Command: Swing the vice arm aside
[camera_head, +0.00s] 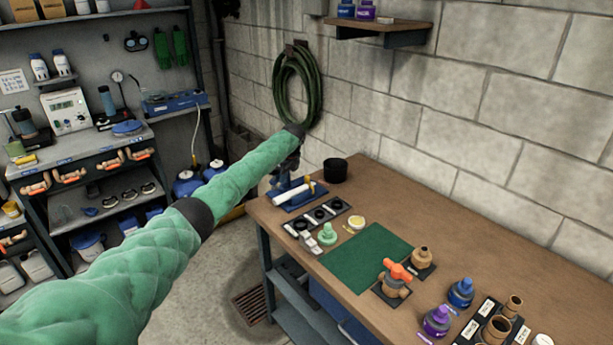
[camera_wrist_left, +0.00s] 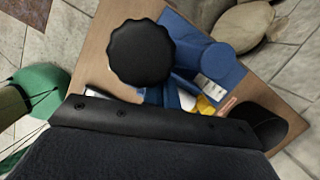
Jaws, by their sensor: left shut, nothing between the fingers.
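The blue vice (camera_head: 300,197) stands at the back left corner of the wooden bench, with a pale bar (camera_head: 293,194) lying across its base. My left gripper (camera_head: 281,181) is at the end of the green-sleeved arm, over the vice and partly in front of it. It is shut with nothing in it. In the left wrist view the blue vice body (camera_wrist_left: 212,66) shows close by, with a round black knob (camera_wrist_left: 141,52) beside it. The fingertips are mostly hidden there, so I cannot tell whether they touch the vice. My right gripper is not in view.
A black cup (camera_head: 335,170) stands right behind the vice. A tray of black rings (camera_head: 322,214), a green mat (camera_head: 366,258) and an orange-handled valve (camera_head: 396,280) are on the bench (camera_head: 460,240). A coiled hose (camera_head: 298,88) hangs on the block wall.

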